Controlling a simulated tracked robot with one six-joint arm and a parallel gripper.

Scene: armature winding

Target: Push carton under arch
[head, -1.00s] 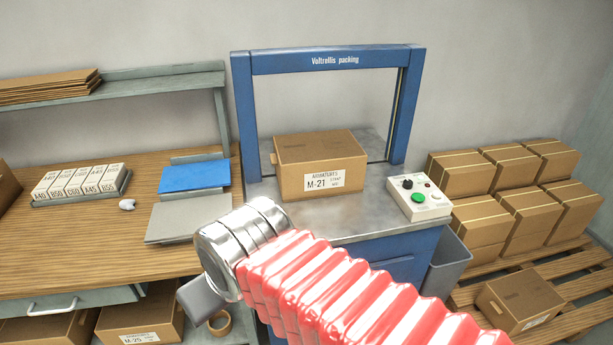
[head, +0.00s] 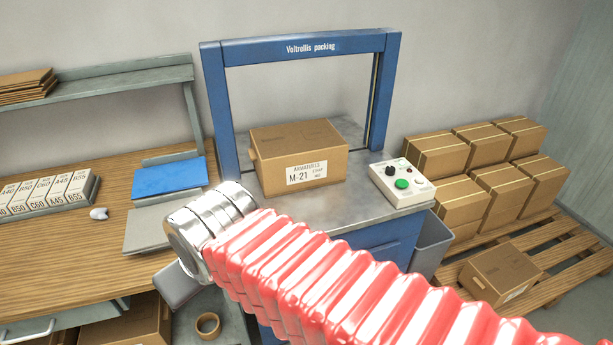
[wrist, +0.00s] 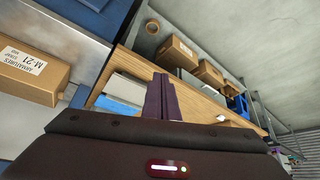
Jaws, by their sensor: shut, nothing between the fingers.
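The brown carton (head: 300,155) labelled M-21 sits upright on the grey top of the strapping machine (head: 362,215), on the near side of the blue arch (head: 315,45) and between its posts as seen. The carton also shows at the left edge of the wrist view (wrist: 28,75), partly cut off. My gripper fingers (wrist: 161,97) are shut and empty in the wrist view, apart from the carton and to its right. In the head view my arm crosses the lower middle, its wrist in front of and left of the carton; the fingertips are mostly hidden there.
A control box (head: 402,184) with a green button stands right of the carton. A wooden bench (head: 60,245) with a blue tray (head: 168,178) and small labelled boxes is at left.

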